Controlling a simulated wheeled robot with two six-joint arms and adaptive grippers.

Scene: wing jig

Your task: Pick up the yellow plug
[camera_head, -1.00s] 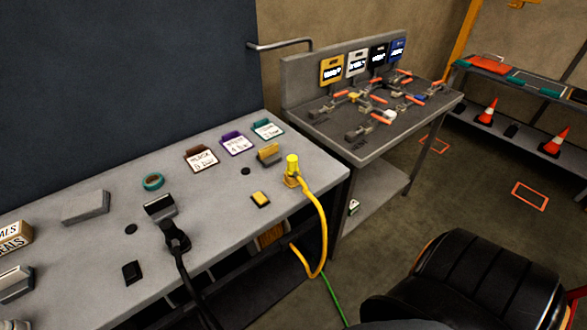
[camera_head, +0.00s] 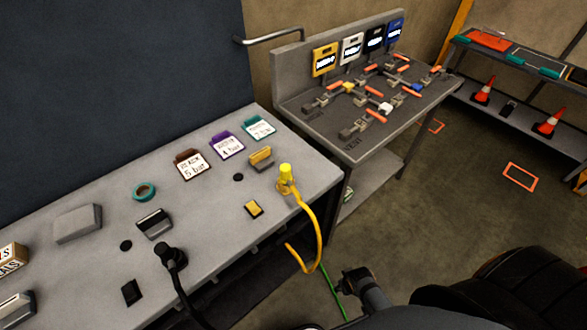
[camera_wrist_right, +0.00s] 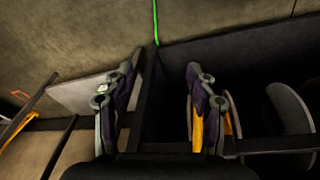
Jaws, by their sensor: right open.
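The yellow plug (camera_head: 285,174) stands upright on the grey bench near its right front corner. Its yellow cable (camera_head: 318,235) hangs over the bench's front edge and loops below it. My right gripper (camera_head: 350,280) is low in front of the bench, below and to the right of the plug and apart from it. In the right wrist view my right gripper (camera_wrist_right: 158,85) is open, with nothing between its fingers. A yellow strip, probably the cable, shows behind the right finger there. The plug itself cannot be made out in that view. My left gripper is not in view.
The grey bench (camera_head: 215,225) holds a black plug (camera_head: 170,256) with a black cable, a teal tape roll (camera_head: 144,191) and labelled tags (camera_head: 193,165). A second table (camera_head: 340,140) with clamps stands behind at right. A green cable (camera_head: 333,293) lies on the floor. Open floor lies right.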

